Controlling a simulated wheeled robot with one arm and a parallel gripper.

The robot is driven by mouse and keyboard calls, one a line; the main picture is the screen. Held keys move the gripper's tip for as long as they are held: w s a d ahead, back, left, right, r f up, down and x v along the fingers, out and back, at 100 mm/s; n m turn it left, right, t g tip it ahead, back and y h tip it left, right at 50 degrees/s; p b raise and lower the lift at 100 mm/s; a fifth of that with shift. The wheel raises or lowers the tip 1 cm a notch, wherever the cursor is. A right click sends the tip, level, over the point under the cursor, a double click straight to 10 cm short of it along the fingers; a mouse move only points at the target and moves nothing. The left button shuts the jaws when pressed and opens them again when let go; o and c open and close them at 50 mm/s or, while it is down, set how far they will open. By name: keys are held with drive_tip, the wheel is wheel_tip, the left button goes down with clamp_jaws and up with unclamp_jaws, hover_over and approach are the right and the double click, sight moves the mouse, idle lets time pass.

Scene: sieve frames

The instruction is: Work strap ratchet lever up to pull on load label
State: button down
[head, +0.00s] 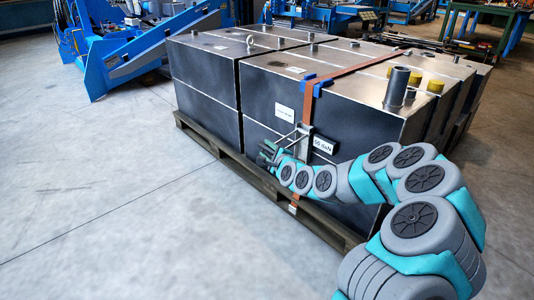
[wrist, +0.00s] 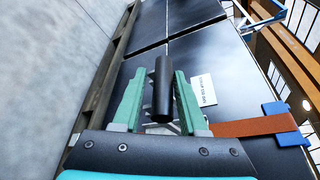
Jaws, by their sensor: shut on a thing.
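The orange strap (head: 307,104) runs over the top of the dark metal load and down its front face. The ratchet (head: 303,140) sits on it, with its lever (head: 286,139) reaching out left to my gripper (head: 270,152). In the wrist view my gripper (wrist: 161,80) is shut on the dark cylindrical lever grip (wrist: 162,95), between its green fingers. The ratchet body is mostly hidden there.
The load of large metal blocks (head: 205,75) stands on a wooden pallet (head: 220,150). Blue corner protectors (head: 317,83) lie under the strap at the top edge. Blue machinery (head: 140,50) stands behind left. The concrete floor (head: 90,190) at front left is clear.

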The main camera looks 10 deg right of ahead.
drive_tip(key=shift+w+d+r, duration=0.15)
drive_tip(key=shift+d+r, duration=0.05)
drive_tip(key=shift+d, duration=0.05)
drive_tip(key=c, duration=0.7)
unclamp_jaws()
drive_tip(key=shift+d+f, duration=0.1)
drive_tip(key=shift+s, duration=0.55)
drive_tip(key=shift+v, duration=3.4)
